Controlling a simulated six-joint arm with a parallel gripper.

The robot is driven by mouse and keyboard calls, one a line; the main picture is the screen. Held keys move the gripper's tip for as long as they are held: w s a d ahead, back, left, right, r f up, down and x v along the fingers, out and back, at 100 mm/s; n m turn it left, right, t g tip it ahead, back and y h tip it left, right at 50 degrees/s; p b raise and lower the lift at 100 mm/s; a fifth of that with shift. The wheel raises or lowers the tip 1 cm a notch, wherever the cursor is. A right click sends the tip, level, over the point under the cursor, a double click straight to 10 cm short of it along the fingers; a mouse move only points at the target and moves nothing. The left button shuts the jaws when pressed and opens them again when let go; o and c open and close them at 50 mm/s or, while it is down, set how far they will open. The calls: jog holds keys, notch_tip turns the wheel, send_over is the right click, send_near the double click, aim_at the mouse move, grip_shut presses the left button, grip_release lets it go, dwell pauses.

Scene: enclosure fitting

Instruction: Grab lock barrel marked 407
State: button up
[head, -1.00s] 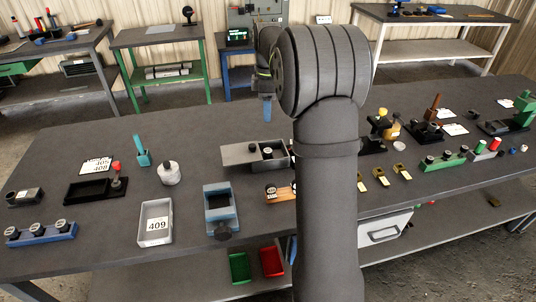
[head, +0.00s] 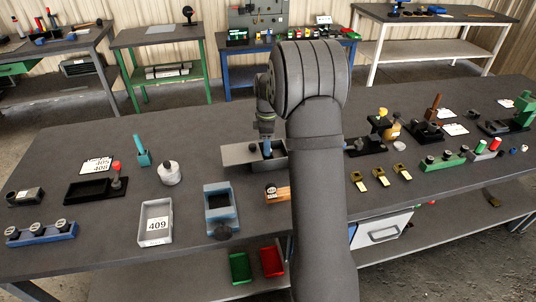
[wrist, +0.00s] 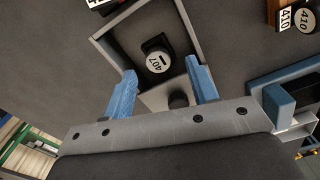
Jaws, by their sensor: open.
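The lock barrel marked 407 (wrist: 157,62) is a black piece with a white round label. It sits inside a grey open-topped box (wrist: 108,42), beside a grey lid part with a dark knob (wrist: 178,99). In the head view the grey box (head: 236,154) stands mid-table, and the barrel is hidden behind my gripper (head: 267,148). In the wrist view my gripper (wrist: 160,67) is open, its blue fingers pointing into the box on either side of the barrel in the picture. I cannot tell whether they touch it.
An orange-brown block with a barrel marked 410 (wrist: 301,17) stands near the box. A blue box (head: 220,206) and a grey tray marked 409 (head: 155,222) lie in front. Black stands and yellow-tipped pieces (head: 380,177) are on the right.

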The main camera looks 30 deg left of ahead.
notch_tip(320, 180, down, 3)
jog(key=shift+f, duration=0.2)
jog(key=shift+w+a, duration=0.1)
jog(key=c, duration=1.1)
jog(key=shift+r, duration=0.15)
